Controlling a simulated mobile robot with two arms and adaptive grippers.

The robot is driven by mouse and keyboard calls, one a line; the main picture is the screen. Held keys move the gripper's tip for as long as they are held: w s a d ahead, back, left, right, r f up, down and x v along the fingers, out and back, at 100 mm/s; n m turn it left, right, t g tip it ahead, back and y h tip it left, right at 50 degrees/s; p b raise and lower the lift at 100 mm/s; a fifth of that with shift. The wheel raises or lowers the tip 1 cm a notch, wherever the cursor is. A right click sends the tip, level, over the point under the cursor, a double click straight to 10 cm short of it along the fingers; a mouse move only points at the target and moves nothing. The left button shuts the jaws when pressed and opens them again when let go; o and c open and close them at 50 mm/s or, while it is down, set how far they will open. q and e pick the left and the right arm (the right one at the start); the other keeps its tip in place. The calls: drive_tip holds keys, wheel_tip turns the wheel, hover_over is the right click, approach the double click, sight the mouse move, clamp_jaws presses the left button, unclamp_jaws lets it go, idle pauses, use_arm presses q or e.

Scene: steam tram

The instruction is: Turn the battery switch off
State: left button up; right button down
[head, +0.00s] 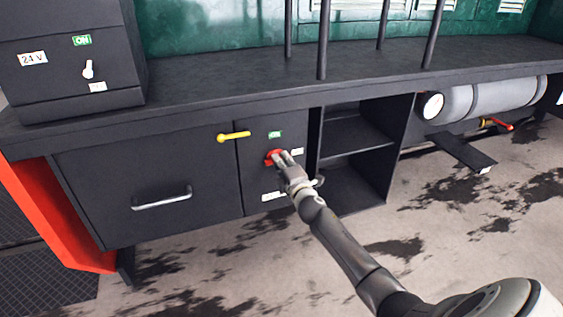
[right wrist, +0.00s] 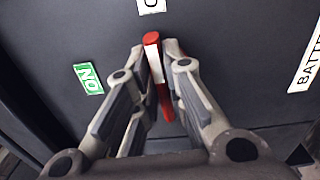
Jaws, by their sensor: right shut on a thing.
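The battery switch is a red handle (head: 272,157) on the dark cabinet door below the worktop. In the right wrist view the handle (right wrist: 152,40) has a white stripe and lies lengthwise between the fingers. Its upper end there faces a white label (right wrist: 151,5), cut off so only part of an "O" shows. A green ON label (right wrist: 88,78) is to the left and a cut-off "BATTE" label (right wrist: 306,65) to the right. My right gripper (head: 280,157) is shut on the handle. My left gripper is in neither view.
A yellow lever (head: 234,136) sits just left of the switch. A drawer handle (head: 162,198) is further left. Open shelves (head: 355,135) and a grey tank (head: 490,98) are to the right. A 24 V box (head: 65,60) stands on the worktop.

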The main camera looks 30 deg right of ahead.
drive_tip(key=shift+f+m, duration=0.1)
drive_tip(key=shift+m, duration=0.5)
drive_tip(key=c, duration=1.5)
unclamp_jaws()
drive_tip(key=shift+d, duration=0.1)
drive_tip(key=v, duration=1.2)
